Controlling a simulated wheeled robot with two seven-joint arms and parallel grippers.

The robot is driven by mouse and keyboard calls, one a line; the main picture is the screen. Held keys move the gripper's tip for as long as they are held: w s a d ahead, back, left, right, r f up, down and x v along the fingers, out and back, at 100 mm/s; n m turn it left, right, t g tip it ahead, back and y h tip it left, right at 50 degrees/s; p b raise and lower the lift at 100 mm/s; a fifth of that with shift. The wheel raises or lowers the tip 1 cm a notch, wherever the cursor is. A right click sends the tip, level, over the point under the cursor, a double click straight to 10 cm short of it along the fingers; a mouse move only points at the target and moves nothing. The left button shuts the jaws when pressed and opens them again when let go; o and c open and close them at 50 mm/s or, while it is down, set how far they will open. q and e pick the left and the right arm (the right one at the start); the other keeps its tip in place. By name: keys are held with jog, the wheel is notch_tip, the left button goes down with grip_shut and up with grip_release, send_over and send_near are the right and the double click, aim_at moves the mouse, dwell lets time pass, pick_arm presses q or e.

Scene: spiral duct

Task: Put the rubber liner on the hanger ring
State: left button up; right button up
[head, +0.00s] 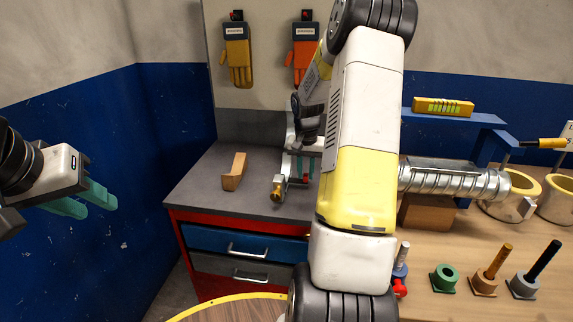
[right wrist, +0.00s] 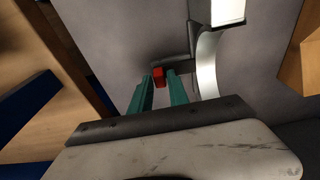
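A silver curved band, which looks like the hanger ring (right wrist: 207,62), lies over the grey cabinet top in the right wrist view. In the head view its metal parts (head: 291,190) show partly behind my right gripper. A small red block (right wrist: 158,77) on it sits at the tips of my right gripper (right wrist: 160,82). Those teal fingers are apart, with the block between or just beyond them; contact is unclear. My left gripper (head: 88,200) is open and empty at the far left.
The cabinet top (head: 205,190) is clear around the tan piece. My right arm hides the middle. On the wooden bench at right are a spiral duct (head: 455,181), yellow-rimmed containers (head: 559,207) and several pegs on bases (head: 490,270). Gloves (head: 237,55) hang on the back panel.

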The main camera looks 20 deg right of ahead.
jog(key=shift+o, duration=0.8)
notch_tip(320, 180, up, 12)
jog(key=s+a, duration=0.1)
jog(key=s, duration=0.1)
jog(key=s+a+r+n+t+y, duration=0.1)
jog(key=s+a+r+n+t, duration=0.2)
jog(key=s+a+r, duration=0.8)
jog(key=s+a+f+n+t+y, duration=0.1)
jog(key=s+a+n, duration=0.3)
jog(key=s+a, duration=0.5)
jog(key=s+y, duration=0.1)
jog(key=s, duration=0.2)
jog(key=shift+s+a+f+t, duration=0.2)
jog(key=shift+s+a+t, duration=0.15)
jog(key=shift+t, duration=0.05)
jog(key=shift+a, duration=0.1)
